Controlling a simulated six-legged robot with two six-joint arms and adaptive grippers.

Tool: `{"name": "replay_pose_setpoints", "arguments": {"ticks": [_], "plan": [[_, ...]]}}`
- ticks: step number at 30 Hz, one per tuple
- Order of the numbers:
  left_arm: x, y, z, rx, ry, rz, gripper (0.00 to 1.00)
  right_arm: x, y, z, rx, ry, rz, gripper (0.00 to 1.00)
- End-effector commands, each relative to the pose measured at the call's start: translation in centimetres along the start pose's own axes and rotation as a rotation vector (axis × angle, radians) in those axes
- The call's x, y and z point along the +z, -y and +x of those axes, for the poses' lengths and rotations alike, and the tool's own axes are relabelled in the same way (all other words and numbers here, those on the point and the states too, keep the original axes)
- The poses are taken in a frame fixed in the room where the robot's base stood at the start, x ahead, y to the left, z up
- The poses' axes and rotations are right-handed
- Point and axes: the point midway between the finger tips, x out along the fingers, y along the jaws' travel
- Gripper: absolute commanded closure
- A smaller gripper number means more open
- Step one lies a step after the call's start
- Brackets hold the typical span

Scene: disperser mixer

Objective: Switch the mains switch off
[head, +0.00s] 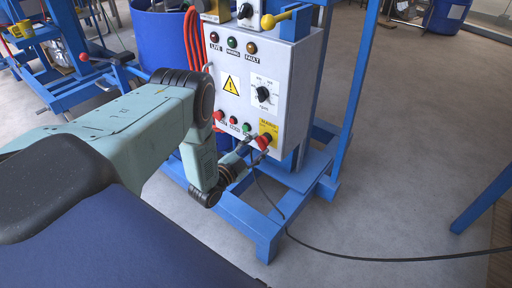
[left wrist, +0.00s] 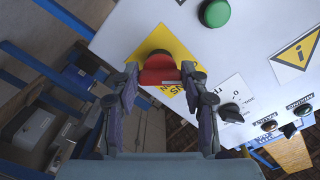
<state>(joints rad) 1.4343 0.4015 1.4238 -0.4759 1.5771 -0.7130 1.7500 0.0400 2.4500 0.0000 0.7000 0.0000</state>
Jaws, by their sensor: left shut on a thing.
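The mains switch (head: 264,141) is a red rotary handle on a yellow plate (head: 269,129) at the lower right corner of the light grey control panel (head: 226,57). My left gripper (head: 254,147) reaches it from the lower left. In the left wrist view the red handle (left wrist: 160,72) sits between the two fingers of my left gripper (left wrist: 160,79), which is shut on it. The yellow plate (left wrist: 173,42) shows behind the handle. The marks around the switch are mostly hidden, so its on or off position cannot be read. My right gripper is not in view.
A black selector knob (head: 263,94), a yellow warning sign (head: 231,84) and small push buttons (head: 233,121) are on the panel. A yellow-ended lever (head: 283,17) sticks out above. A black cable (head: 370,259) runs across the floor. Open floor (head: 400,140) lies to the right.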

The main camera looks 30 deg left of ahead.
Motion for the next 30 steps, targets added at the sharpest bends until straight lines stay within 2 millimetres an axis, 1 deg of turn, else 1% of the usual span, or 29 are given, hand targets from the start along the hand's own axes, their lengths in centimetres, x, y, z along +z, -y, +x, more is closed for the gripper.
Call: {"name": "replay_pose_setpoints", "arguments": {"ticks": [8,9,16,25,28,30], "plan": [[0.1,0.0,-0.1,0.001,0.005,-0.003,0.87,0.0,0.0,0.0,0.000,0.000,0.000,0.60],[0.1,0.0,-0.1,0.001,0.005,-0.003,0.52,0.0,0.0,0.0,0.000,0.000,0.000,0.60],[0.1,0.0,-0.1,0.001,0.002,-0.001,0.32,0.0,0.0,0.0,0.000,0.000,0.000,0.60],[0.0,0.0,-0.1,0.000,0.001,0.000,0.32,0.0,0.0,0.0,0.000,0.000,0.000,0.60],[0.1,0.0,-0.8,0.001,0.004,0.000,0.32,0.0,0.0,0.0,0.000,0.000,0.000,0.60],[0.1,0.0,-1.7,0.001,0.005,0.000,0.32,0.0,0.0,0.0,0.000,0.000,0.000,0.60]]}}
